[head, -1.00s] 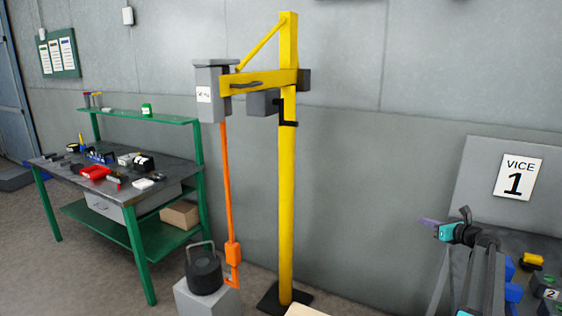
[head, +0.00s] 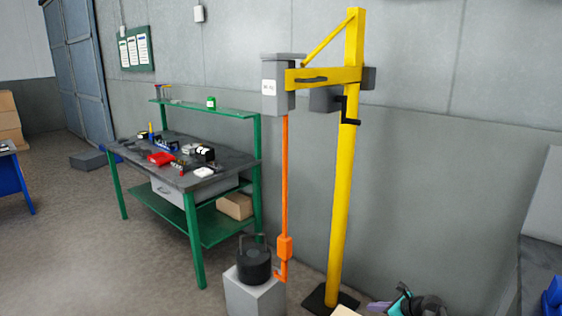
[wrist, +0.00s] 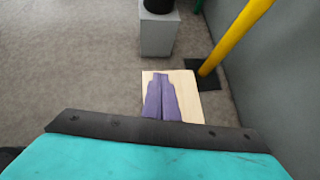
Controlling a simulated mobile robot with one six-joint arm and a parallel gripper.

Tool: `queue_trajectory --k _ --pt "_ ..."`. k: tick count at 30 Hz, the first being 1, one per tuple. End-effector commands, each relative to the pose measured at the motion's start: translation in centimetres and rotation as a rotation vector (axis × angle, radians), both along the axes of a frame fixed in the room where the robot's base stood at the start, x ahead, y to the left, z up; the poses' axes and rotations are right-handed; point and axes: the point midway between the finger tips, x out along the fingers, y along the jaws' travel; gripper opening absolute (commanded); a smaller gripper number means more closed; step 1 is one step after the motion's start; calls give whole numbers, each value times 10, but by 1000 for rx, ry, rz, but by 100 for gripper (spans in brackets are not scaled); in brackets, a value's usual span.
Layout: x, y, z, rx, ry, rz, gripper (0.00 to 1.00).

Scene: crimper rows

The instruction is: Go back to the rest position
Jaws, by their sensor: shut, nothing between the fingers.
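My gripper (head: 376,306) shows at the bottom edge of the head view, right of centre, as a purple finger end with teal and black parts behind it. In the wrist view its two purple fingers (wrist: 161,78) lie side by side, closed together, with nothing held. The teal and dark wrist housing fills the bottom of that view. The fingers appear over a pale wooden surface (wrist: 187,88); I cannot tell the height between them.
A yellow post crane (head: 345,180) stands on a dark base by the wall. Its orange hook rod (head: 284,190) hangs beside a black weight (head: 254,262) on a grey block (head: 256,296). A green workbench (head: 195,235) with several items stands left. Open floor lies front left.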

Motion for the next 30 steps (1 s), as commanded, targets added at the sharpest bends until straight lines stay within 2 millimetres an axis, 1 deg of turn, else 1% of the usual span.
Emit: queue_trajectory --k 1,3,5,6,11,12,14,15,17,18,20,21,23,24,26,27,29,30 --pt "-10 22 -16 -13 16 42 0" --pt "-22 48 -37 -39 37 102 0" --pt "-35 69 -54 -60 54 155 0" --pt "-43 84 -65 -76 64 192 0" --pt "-85 136 -109 -137 104 350 0" --pt "-97 149 -120 -155 114 394 0" --pt "-115 166 -135 -179 126 460 0" --pt "-128 178 -145 -195 135 504 0" --pt "-149 194 -160 -220 146 576 0" --pt "-164 204 -169 -238 154 626 0" --pt "-187 218 -183 -264 163 704 0" --pt "-203 226 -191 -281 169 757 0" --pt "-228 237 -204 -307 176 842 0" --pt "-245 244 -212 -325 180 900 0" --pt "-272 253 -223 -350 186 993 0" --pt "-290 257 -230 -367 189 1058 0" --pt "-319 261 -239 -393 191 1161 0" --pt "-338 263 -245 -409 189 1234 0"
